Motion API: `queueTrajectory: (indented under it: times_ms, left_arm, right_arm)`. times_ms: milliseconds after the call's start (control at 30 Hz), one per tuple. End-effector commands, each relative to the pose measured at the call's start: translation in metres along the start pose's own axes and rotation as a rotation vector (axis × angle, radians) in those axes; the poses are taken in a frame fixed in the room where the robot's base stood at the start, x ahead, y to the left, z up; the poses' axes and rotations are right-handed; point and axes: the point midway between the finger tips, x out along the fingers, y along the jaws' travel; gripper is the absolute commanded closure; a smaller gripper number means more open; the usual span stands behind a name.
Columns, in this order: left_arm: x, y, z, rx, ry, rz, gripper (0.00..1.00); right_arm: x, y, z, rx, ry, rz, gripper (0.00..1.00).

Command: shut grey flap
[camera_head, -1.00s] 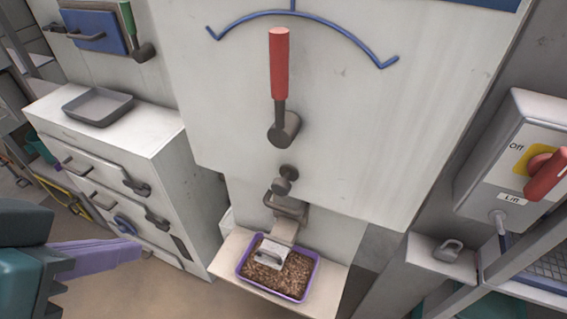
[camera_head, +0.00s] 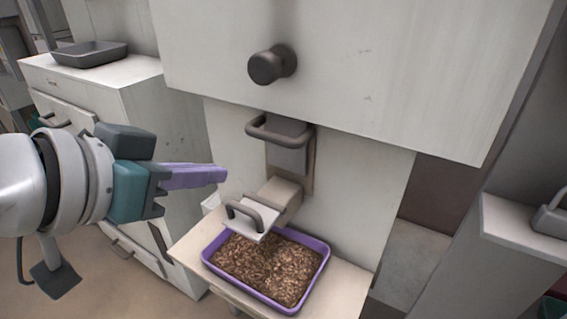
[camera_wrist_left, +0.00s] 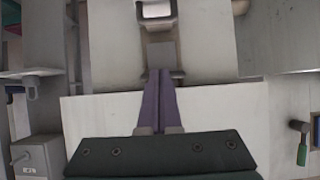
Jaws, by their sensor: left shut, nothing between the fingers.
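Under the bagger's dark knob, a grey plate (camera_head: 288,155) with a bar handle is set on the machine's front. Below it a short spout (camera_head: 281,193) juts out, with a pale grey flap (camera_head: 250,217) and dark handle at its lower end. I cannot tell for certain which of the two is the named flap. My left gripper (camera_head: 226,174) is shut and empty, left of the spout, pointing right. In the left wrist view its purple fingers (camera_wrist_left: 160,75) overlap the grey plate (camera_wrist_left: 162,54); the pale flap (camera_wrist_left: 156,10) is at the top. My right gripper is out of view.
A purple-rimmed tray (camera_head: 318,272) full of brown pellets sits on a shelf (camera_head: 350,290) below the spout. The knob (camera_head: 270,65) sticks out above. A white cabinet (camera_head: 140,90) carrying a grey pan (camera_head: 88,54) stands at left.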

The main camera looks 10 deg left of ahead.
Motion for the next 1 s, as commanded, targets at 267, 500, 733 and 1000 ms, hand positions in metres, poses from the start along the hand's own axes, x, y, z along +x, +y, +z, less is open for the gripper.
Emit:
queueTrajectory:
  times_ms: [267, 500, 733, 1000]
  left_arm:
    - [0.044, 0.000, 0.000, -0.001, 0.001, -0.001, 1.00]
    - [0.090, 0.000, 0.001, 0.000, -0.001, -0.001, 1.00]
    - [0.088, 0.000, 0.024, 0.000, -0.005, 0.000, 1.00]
    - [0.083, 0.001, 0.037, 0.000, -0.002, 0.001, 1.00]
  right_arm:
    - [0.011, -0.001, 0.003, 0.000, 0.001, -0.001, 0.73]
    - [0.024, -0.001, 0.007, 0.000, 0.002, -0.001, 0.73]
    - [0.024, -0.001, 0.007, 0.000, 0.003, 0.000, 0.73]
    - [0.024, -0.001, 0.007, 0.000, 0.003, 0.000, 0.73]
